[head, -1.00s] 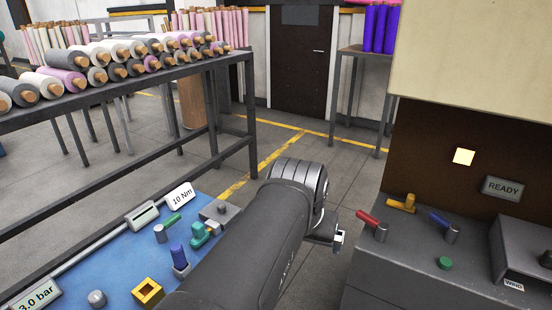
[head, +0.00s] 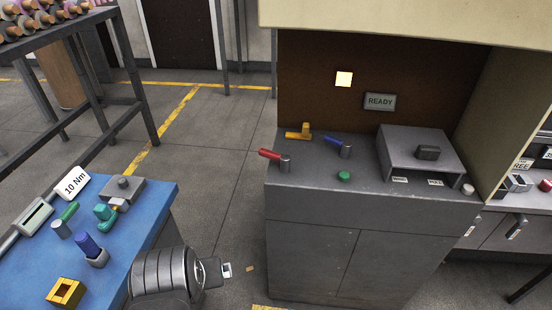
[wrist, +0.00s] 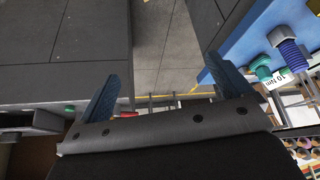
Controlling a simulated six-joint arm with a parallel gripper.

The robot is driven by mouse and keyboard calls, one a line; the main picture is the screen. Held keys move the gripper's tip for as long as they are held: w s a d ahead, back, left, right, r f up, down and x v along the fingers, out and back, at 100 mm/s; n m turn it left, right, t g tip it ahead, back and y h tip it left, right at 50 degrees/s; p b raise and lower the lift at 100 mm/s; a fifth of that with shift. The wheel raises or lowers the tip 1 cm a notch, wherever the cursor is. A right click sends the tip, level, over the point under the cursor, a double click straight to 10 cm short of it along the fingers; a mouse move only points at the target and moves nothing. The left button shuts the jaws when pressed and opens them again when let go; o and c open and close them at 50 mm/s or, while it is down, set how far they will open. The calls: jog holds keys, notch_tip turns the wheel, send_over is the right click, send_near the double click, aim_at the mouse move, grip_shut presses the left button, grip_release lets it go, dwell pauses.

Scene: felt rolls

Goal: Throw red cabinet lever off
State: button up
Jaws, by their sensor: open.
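The red lever (head: 270,154) sits on a grey post at the left front of the dark grey cabinet top (head: 320,184). Its handle points left, past the cabinet's edge. My gripper (head: 226,270) is left of the cabinet and nearer the camera, over the gap beside the blue table, well apart from the lever. In the wrist view my gripper (wrist: 163,88) has its two blue fingers spread, with only floor and furniture between them.
Beside the red lever are a yellow lever (head: 299,132), a blue lever (head: 338,144), a green button (head: 343,176) and a grey box (head: 420,150). A blue table (head: 150,205) with several fixtures stands left. Floor shows between table and cabinet.

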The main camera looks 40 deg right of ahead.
jog(key=shift+w+d+r, duration=0.1)
jog(key=shift+w+r, duration=0.05)
jog(key=shift+r, duration=0.05)
jog(key=c, duration=0.4)
jog(key=shift+w+d+r+g, duration=0.15)
jog(key=shift+w+d+r, duration=0.3)
jog(key=shift+r, duration=0.15)
jog(key=shift+w+d+r+g, duration=0.15)
jog(key=shift+w+d+r, duration=0.25)
jog(key=shift+r, duration=0.15)
jog(key=c, duration=0.6)
jog(key=w+d+r+n+g, duration=0.3)
jog(key=w+d+r, duration=0.5)
jog(key=w+d, duration=0.45)
jog(key=n+g+y, duration=0.1)
jog(key=n+y, duration=0.1)
jog(key=n, duration=0.5)
send_near(268, 151)
notch_tip(268, 151, down, 9)
jog(key=shift+w, duration=0.15)
